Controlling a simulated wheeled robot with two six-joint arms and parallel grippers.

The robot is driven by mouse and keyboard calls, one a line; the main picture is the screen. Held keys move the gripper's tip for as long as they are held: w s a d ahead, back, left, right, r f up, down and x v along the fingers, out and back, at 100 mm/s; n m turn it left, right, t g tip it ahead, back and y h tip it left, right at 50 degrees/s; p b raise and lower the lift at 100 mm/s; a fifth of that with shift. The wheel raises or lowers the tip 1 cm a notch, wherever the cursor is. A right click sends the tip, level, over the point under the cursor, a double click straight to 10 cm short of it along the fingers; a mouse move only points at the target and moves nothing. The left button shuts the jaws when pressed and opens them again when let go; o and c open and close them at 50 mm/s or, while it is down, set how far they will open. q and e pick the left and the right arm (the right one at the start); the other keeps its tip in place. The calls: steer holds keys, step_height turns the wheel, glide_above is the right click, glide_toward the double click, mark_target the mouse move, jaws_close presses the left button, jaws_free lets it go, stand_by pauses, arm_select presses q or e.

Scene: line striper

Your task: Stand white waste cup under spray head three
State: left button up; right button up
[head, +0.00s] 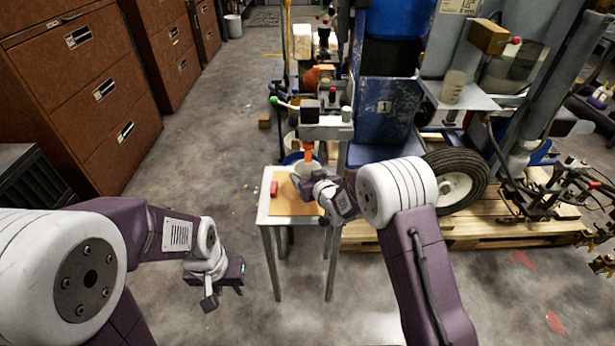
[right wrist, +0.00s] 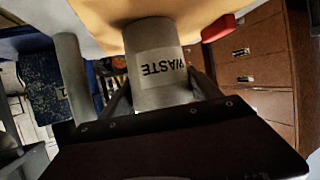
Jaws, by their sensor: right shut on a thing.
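The white waste cup (right wrist: 155,65) fills the middle of the right wrist view, its WASTE label upside down there. My right gripper (right wrist: 160,92) is shut on it, with a finger on each side. In the head view the white cup (head: 306,171) is over the back of a small table, just below an orange nozzle (head: 309,152). My right gripper (head: 316,182) partly hides it. I cannot tell whether the cup touches the surface below. No number shows on the nozzle. My left gripper (head: 222,287) hangs low at the left, away from the table; its jaw opening is unclear.
The small table (head: 266,212) has a tan board (head: 295,204) and a red block (head: 274,188) left of the cup. The striper machine (head: 385,128), with a wheel (head: 455,181), stands behind and right on a pallet. Brown drawer cabinets (head: 80,75) line the left. Floor between is open.

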steer(key=shift+s+d+r, duration=0.1)
steer(key=shift+s, duration=0.05)
steer(key=o, duration=1.4)
steer(key=shift+f, duration=0.2)
steer(key=shift+c, duration=0.2)
steer(key=shift+r, duration=0.15)
steer(key=shift+r, duration=0.25)
steer(key=p+v, duration=0.2)
steer(key=v, duration=0.9)
steer(key=shift+s+d, duration=0.2)
steer(key=shift+s, duration=0.2)
